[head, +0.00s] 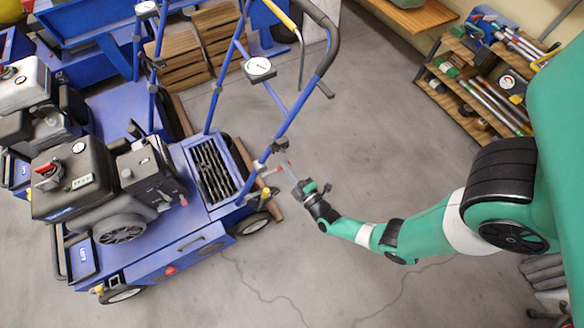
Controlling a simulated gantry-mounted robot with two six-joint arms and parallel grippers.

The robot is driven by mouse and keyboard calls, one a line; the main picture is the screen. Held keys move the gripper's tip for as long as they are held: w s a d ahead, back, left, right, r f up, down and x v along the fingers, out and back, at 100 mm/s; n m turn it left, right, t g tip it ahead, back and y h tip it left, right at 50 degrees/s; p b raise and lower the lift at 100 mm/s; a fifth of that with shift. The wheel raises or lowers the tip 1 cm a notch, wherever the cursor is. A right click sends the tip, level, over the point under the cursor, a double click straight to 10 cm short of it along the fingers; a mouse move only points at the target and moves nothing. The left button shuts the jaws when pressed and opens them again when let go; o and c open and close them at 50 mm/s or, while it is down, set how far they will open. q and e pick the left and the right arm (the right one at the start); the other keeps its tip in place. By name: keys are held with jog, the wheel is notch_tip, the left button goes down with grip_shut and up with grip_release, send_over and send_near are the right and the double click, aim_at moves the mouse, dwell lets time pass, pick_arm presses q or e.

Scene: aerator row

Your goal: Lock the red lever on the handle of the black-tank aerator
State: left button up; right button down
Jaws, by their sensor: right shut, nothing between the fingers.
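The black-tank aerator (128,262) is the blue machine at the front of the row, with a black tank (72,178) on its engine. Its blue handle (300,103) rises to a curved black grip (331,48). My left gripper is out of view.
More blue aerators stand behind and to the left, one with a grey tank (24,86). Wooden crates (190,45) stand behind the row. A wooden shelf (470,85) with tools is at the upper right. The concrete floor (385,130) between is clear.

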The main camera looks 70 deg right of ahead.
pick_arm(q)
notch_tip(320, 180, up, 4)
jog(key=p, duration=0.3)
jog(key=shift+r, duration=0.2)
pick_arm(e)
jog(key=s+a+r, duration=0.2)
jog(key=s+a, duration=0.4)
jog(key=shift+s+a, duration=0.25)
jog(key=shift+a, duration=0.05)
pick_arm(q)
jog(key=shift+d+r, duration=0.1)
